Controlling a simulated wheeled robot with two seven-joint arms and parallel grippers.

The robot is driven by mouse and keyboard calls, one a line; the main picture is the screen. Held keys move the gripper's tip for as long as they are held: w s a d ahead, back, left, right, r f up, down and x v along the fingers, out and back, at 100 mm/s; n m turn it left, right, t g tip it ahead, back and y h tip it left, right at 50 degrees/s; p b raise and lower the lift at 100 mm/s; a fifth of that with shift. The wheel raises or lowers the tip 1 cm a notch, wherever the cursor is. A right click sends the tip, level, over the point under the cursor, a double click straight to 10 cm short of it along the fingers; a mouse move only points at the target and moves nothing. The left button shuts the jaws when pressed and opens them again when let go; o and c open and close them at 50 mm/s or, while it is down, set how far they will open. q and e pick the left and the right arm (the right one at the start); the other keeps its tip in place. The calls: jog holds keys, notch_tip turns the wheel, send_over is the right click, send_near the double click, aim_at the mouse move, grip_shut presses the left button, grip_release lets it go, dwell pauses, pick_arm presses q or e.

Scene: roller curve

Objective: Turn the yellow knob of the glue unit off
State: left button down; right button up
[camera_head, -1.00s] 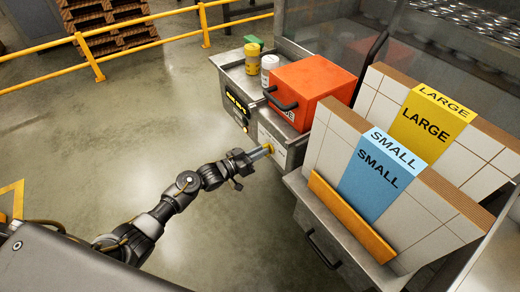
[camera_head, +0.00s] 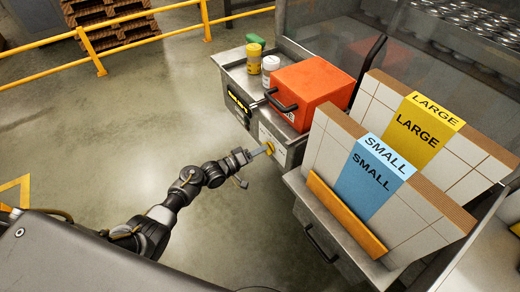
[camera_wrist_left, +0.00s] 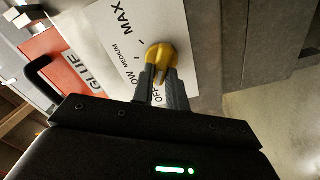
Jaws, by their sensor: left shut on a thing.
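The yellow knob (camera_wrist_left: 160,56) sits on a white dial plate (camera_wrist_left: 150,25) marked MAX, MEDIUM, LOW and OFF. My left gripper (camera_wrist_left: 162,82) is shut on the knob, with one finger on each side of it. The fingers partly cover the OFF label and the knob's lower part, so I cannot tell exactly which mark it points to. My right gripper is not in view.
A yellow railing (camera_head: 92,51) runs at the back left. The floor around my left arm is clear.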

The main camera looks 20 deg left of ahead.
pick_arm(q)
jog(key=shift+d+f, duration=0.1)
dwell(0.3)
jog(key=c, duration=1.4)
grip_release()
jog(key=shift+s, duration=0.1)
jog(key=v, duration=1.1)
jog(key=shift+b, duration=0.3)
